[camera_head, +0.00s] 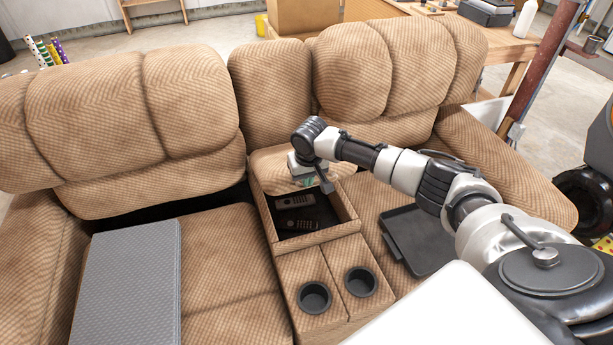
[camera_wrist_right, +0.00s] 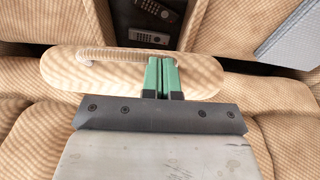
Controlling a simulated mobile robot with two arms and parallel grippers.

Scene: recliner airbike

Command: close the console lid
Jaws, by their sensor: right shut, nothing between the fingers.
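The console lid (camera_head: 275,167) is a tan padded panel raised at the back of the open console (camera_head: 347,228) between the two sofa seats. The lid also shows nearly edge-on in the right wrist view (camera_wrist_right: 95,72). My right gripper (camera_head: 309,182) is at the lid, its green fingers shut and empty. In the right wrist view the fingertips (camera_wrist_right: 161,62) overlap the lid near its edge; I cannot tell whether they touch it. The gripper and wrist hide part of the lid. My left gripper is not in view.
Two dark remotes (camera_head: 294,201) (camera_head: 302,224) lie inside the console bin. Two cup holders (camera_head: 314,298) (camera_head: 361,282) are in front of it. A grey box (camera_head: 130,280) lies on the left seat, and a black tray (camera_head: 420,240) on the right seat.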

